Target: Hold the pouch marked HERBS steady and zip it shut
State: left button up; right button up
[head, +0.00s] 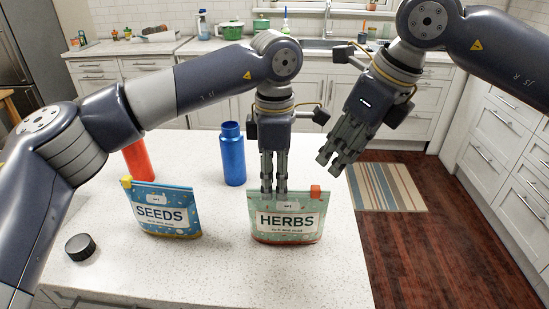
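The HERBS pouch (287,232) is green with a white label and stands upright near the counter's front right. An orange tab (315,191), which looks like its zip slider, sits at the right end of its top edge. My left gripper (274,192) points straight down at the left part of the pouch's top edge, its fingertips overlapping that edge. Whether its fingers pinch the pouch cannot be told. My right gripper (334,162) hangs tilted above and to the right of the pouch, its fingers apart, empty and clear of the orange tab.
A blue SEEDS pouch (165,221) with a yellow tab stands left of the HERBS pouch. A blue bottle (233,160) and a red-orange one (138,160) stand behind. A black lid (80,247) lies front left. The counter (215,265) is clear between the pouches.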

aim_at(275, 191)
pick_arm(q)
jog(key=shift+f, duration=1.6)
grip_shut()
pick_arm(e)
jog(key=shift+o, duration=0.3)
